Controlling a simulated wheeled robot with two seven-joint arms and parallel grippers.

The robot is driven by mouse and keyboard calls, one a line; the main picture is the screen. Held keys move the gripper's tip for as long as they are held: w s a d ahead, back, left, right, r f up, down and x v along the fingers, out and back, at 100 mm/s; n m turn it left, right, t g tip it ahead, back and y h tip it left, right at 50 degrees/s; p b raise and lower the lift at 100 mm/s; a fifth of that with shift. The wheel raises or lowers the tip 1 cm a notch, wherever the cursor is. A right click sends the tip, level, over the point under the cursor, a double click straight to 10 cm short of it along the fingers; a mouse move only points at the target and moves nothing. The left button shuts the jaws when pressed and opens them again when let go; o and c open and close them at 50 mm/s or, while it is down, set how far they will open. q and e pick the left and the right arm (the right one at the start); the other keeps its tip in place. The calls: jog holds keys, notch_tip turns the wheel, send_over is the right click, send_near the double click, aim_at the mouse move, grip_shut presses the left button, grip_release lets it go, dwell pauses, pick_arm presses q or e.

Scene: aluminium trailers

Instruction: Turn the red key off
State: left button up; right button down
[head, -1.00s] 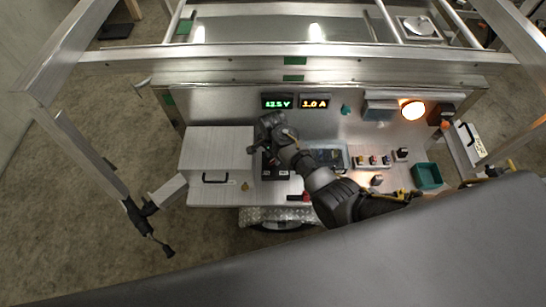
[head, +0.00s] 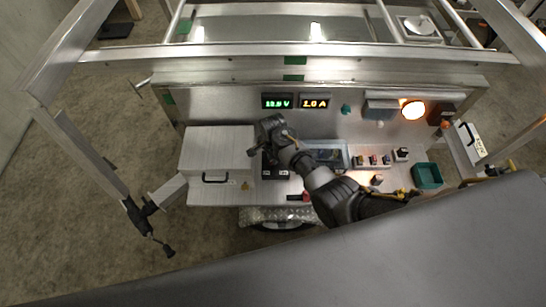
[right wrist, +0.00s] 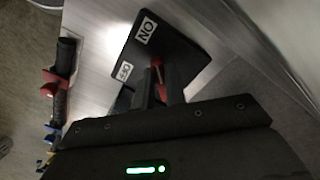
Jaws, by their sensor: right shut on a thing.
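The red key (right wrist: 157,66) shows in the right wrist view, between the fingers of my right gripper (right wrist: 159,86), which is shut on it. The key sits at a black switch box (right wrist: 172,42) with white labels reading ON and OFF. The ON label (right wrist: 146,30) is at the top and the OFF label (right wrist: 124,71) is lower left. In the head view my right gripper (head: 262,150) is over the black box (head: 275,171) on the bench, and it hides the key there. My left gripper is not in view.
A voltage display (head: 277,103) and a current display (head: 314,103) are lit on the back panel. An orange lamp (head: 413,110) glows at right. A silver case (head: 217,150) stands left of the box; a green bin (head: 427,176) is at right.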

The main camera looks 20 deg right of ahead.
jog(key=n+p, duration=0.2)
jog(key=n, duration=0.1)
jog(key=shift+s+d+r+n, duration=0.15)
jog(key=shift+n, duration=0.15)
jog(key=n, duration=0.1)
jog(key=n+p, duration=0.1)
jog(key=n, duration=0.1)
jog(key=n+p, duration=0.1)
jog(key=n, duration=0.1)
jog(key=shift+s+d, duration=0.1)
jog(key=shift+d, duration=0.15)
jog(key=n+p, duration=0.1)
jog(key=n, duration=0.3)
jog(key=shift+d, duration=0.15)
jog(key=n, duration=0.5)
jog(key=shift+d, duration=0.2)
jog(key=shift+n, duration=0.3)
jog(key=c, duration=1.4)
grip_release()
jog(key=shift+c, duration=0.2)
